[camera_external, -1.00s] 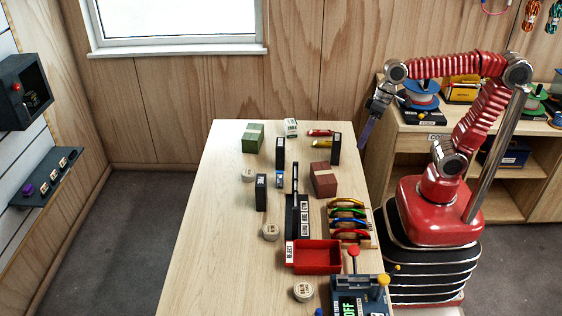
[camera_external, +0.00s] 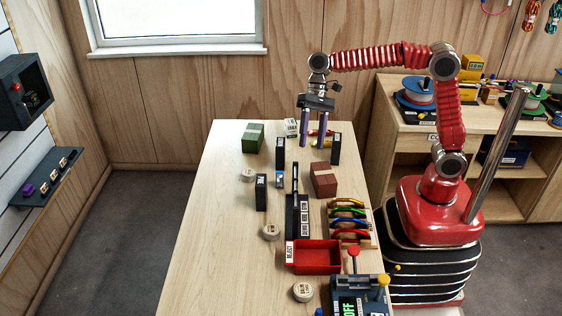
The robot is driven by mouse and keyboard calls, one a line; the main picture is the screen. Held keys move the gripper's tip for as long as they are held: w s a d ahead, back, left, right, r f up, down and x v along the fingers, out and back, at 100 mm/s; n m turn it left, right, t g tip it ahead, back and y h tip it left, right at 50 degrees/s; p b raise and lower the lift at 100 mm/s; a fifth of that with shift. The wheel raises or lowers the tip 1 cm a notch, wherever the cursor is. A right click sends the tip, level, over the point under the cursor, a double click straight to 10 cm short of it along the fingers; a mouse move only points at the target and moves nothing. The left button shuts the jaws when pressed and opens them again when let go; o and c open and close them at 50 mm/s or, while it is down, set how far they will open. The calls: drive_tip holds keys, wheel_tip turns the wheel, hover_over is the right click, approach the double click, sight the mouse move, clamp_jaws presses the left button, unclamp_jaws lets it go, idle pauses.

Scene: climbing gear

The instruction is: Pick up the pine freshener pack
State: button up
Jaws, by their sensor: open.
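A green box (camera_external: 253,138) with a paler band sits at the far left corner of the table. By its colour it looks like the pine freshener pack, but I cannot read any label on it. My gripper (camera_external: 313,143) points down over the far part of the table, to the right of the green box and apart from it. Its two purple-grey fingers are open with nothing between them.
A white labelled block (camera_external: 290,127) stands between the green box and my gripper. Dark upright blocks (camera_external: 280,152) and a red-brown box (camera_external: 323,180) stand nearer. A carabiner rack (camera_external: 366,241), a red tray (camera_external: 315,256) and a control box fill the near right. The table's left side is mostly clear.

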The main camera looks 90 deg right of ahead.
drive_tip(key=w+d+f+m+y, duration=0.1)
drive_tip(key=w+f+m+y, duration=0.1)
drive_tip(key=w, duration=0.3)
drive_tip(key=w+f+m+y, duration=0.2)
drive_tip(key=w+f, duration=0.1)
drive_tip(key=w, duration=0.3)
drive_tip(key=w+d+f+m+g+y, duration=0.1)
drive_tip(key=w+f+m+y, duration=0.1)
drive_tip(key=w, duration=0.4)
drive_tip(key=shift+d+f+m+y, duration=0.3)
drive_tip(key=shift+d+f, duration=0.05)
drive_tip(key=shift+f, duration=0.05)
drive_tip(key=shift+s+a, duration=0.1)
approach(260, 197)
drive_tip(key=shift+s+a, duration=0.15)
drive_tip(key=shift+a, duration=0.4)
drive_tip(key=shift+a+f, duration=0.1)
drive_tip(key=shift+x, duration=2.45)
drive_tip(key=shift+f, duration=0.15)
